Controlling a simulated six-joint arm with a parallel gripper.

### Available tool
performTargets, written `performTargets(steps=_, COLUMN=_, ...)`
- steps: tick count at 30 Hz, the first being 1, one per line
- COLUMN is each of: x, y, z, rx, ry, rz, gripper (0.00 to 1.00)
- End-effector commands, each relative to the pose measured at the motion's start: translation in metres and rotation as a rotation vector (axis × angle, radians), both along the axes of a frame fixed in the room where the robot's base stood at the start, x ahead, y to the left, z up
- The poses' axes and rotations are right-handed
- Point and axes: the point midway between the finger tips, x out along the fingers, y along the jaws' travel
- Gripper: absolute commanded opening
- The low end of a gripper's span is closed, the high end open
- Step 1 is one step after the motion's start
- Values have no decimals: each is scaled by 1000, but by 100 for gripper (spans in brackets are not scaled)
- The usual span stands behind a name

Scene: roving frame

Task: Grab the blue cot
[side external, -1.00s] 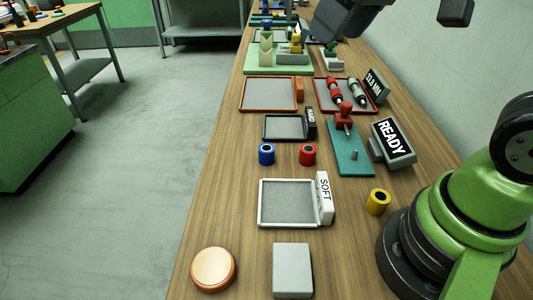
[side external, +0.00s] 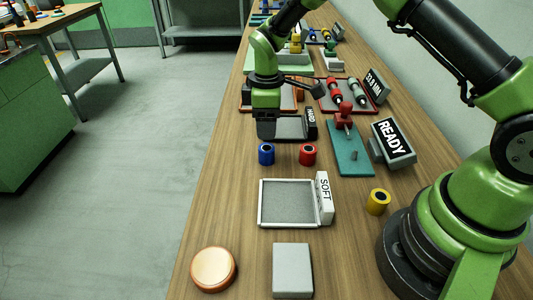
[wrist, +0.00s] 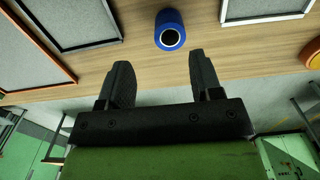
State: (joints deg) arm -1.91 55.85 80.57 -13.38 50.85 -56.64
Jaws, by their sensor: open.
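The blue cot (side external: 266,154) is a short upright cylinder with a dark hole in its top. It stands on the wooden bench, left of the red cot (side external: 308,154). In the wrist view the blue cot (wrist: 170,31) shows beyond the fingertips, roughly in line with the gap. My gripper (side external: 267,134) is over the bench just behind and above the blue cot in the side view, apart from it. In the wrist view my gripper (wrist: 158,68) has its two fingers spread with nothing between them.
A white-framed SOFT tray (side external: 261,216) is in front of the cots. The dark HARD tray (side external: 290,137) is behind, partly hidden by my gripper. A teal fixture (side external: 350,160), READY sign (side external: 393,142) and yellow cot (side external: 378,202) are to the right. Bare bench lies left.

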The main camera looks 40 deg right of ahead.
Motion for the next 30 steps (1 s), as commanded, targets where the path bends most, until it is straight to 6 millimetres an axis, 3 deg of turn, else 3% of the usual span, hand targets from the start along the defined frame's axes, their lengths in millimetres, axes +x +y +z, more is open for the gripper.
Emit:
performTargets(steps=15, x=-6, y=5, z=-63, rx=-1, ry=2, rz=-2, gripper=59)
performTargets(steps=24, x=-5, y=5, z=-70, rx=0, ry=-3, rz=-3, gripper=59)
performTargets(steps=25, x=-5, y=5, z=-70, rx=0, ry=-3, rz=-3, gripper=57)
performTargets(steps=30, x=-5, y=5, z=-69, rx=0, ry=-3, rz=-3, gripper=18)
